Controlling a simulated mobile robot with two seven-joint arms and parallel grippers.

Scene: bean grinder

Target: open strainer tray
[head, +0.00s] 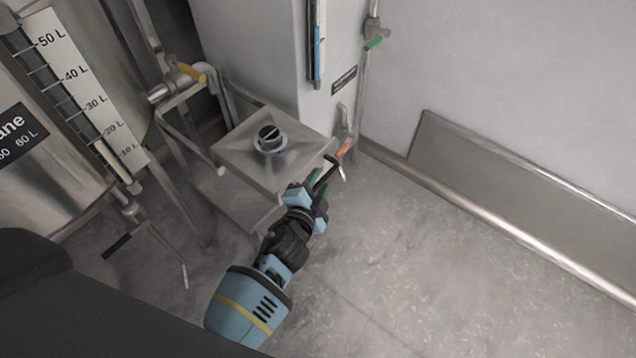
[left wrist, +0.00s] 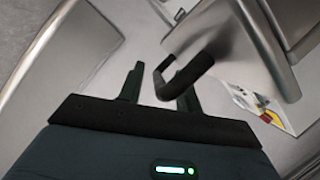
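A grey metal box-like unit (head: 240,158) with a dark round cap (head: 270,138) on top stands against the pale column. A black handle (head: 328,172) sticks out at its right front side; I cannot tell which part of the unit is the strainer tray. My left gripper (head: 312,183) is right at this handle. In the left wrist view, the fingers of my left gripper (left wrist: 160,88) are apart, and the bent end of the black handle (left wrist: 190,74) lies between them, closer to the right finger. Contact is not clear. My right gripper is not in view.
A metal tank with a litre scale (head: 80,80) stands at the left, with pipes and a yellow-handled valve (head: 190,72). An orange-handled valve (head: 344,151) is close beside the gripper. The floor (head: 430,270) to the right is clear up to the wall rail.

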